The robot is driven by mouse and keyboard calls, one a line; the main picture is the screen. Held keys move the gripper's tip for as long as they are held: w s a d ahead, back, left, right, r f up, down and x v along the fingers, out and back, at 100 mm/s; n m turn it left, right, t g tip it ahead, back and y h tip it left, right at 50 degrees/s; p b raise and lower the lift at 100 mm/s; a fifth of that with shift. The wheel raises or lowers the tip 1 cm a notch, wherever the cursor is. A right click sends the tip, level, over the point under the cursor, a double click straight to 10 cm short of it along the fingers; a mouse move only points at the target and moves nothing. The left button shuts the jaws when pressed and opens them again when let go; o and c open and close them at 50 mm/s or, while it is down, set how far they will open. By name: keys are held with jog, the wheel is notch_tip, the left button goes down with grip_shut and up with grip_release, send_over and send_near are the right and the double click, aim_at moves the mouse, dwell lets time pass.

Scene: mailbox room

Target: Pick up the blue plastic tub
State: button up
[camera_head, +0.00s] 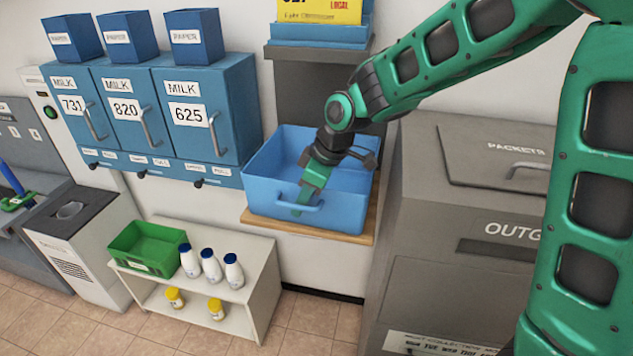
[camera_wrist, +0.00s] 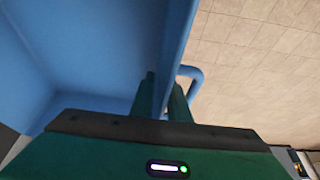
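The blue plastic tub (camera_head: 262,196) sits upright on a wooden shelf (camera_head: 356,237) at the centre of the head view. My gripper (camera_head: 306,197) points down at the tub's front wall, close to its front handle. In the wrist view, one finger of my gripper (camera_wrist: 163,98) is inside the tub and the other is outside. The tub's wall (camera_wrist: 176,45) runs between them and fills the narrow gap, so the gripper looks shut on it. The handle loop (camera_wrist: 196,76) is beside the outer finger. The tub looks empty; part of its inside is hidden by my wrist.
Blue milk boxes (camera_head: 213,140) hang on the wall to the left. A grey outgoing-packets cabinet (camera_head: 425,240) stands close on the right. A low white shelf (camera_head: 262,290) with a green crate (camera_head: 150,262) and several bottles is below left. A dark ledge (camera_head: 330,50) is above the tub.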

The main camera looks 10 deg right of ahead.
jog(key=shift+c, duration=0.5)
grip_shut()
jog(key=shift+s, duration=0.1)
dwell(0.8)
